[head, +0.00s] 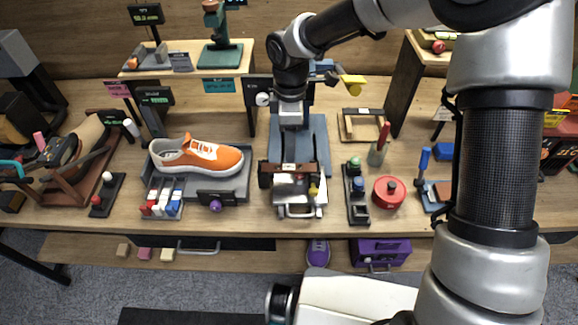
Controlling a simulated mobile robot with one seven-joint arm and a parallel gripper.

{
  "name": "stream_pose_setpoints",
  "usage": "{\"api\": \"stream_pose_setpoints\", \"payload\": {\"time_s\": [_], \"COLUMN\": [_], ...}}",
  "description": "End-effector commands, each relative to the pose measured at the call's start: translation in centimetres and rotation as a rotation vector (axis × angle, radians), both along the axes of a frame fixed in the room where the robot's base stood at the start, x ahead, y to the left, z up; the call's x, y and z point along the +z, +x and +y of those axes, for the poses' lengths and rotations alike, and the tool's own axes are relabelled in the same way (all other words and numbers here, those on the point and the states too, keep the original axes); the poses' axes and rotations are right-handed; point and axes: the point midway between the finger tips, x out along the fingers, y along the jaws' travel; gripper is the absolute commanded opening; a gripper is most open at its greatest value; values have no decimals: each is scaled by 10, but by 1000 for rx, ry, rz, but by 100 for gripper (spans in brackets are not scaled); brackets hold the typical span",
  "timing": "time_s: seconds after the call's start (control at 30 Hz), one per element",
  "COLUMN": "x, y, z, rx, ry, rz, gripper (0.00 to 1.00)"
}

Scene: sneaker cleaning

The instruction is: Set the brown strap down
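My gripper (291,122) points down over a blue-grey stand (318,140) near the middle of the table. Its fingers are too small and foreshortened to tell whether they are open or shut. A dark brown bar (307,171), which looks like the brown strap, lies across the front of this stand, nearer the table's front edge than the visible gripper end. Its ends turn down on both sides, and a small pale label shows at its middle. I cannot tell whether the bar touches the gripper or only the silver clamp-like part (296,194) below it.
An orange sneaker (203,155) sits on a grey tray (235,184) to the left. Free tabletop is narrow.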

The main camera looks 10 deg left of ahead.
Motion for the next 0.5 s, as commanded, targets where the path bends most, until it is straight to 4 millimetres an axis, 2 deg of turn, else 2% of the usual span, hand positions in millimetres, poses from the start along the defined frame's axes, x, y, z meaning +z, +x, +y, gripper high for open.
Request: {"api": "stream_pose_setpoints", "payload": {"time_s": [0.1,0.33,0.5], "x": [-15,-31,-58], "y": [-1,-3,-6], "z": [0,1,3], "rx": [0,-1,1], "ry": [0,-1,-2], "rz": [2,3,3], "gripper": [47,47,47]}}
